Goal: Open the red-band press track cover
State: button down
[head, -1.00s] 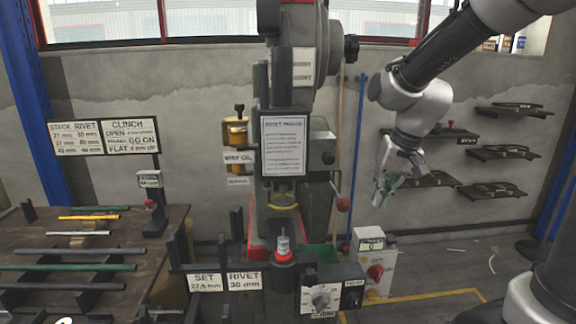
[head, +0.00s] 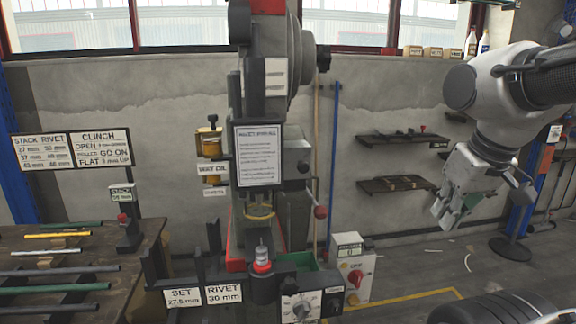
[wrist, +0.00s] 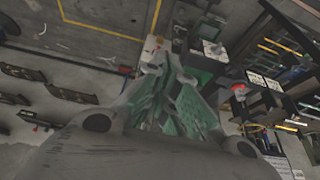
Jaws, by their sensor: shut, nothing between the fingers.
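The rivet press (head: 258,165) stands upright in the middle of the head view. It has a red part at its top (head: 268,6) and a red-collared die post (head: 262,262) low at its front. I cannot tell which part is the track cover. My gripper (head: 441,216) hangs at the right of the head view, pointing down and left, clear of the press. Its fingers are shut with nothing between them. In the wrist view my gripper (wrist: 166,62) shows green finger pads above the floor, touching nothing.
A table (head: 70,290) with several coloured rods stands at the left. A control box with a red knob (head: 352,268) stands right of the press. Wall shelves (head: 397,184) hang behind.

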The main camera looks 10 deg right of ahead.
aim_at(297, 153)
jog(key=k+j, duration=0.2)
jog(key=k, duration=0.3)
jog(key=k+j, duration=0.2)
jog(key=k, duration=0.3)
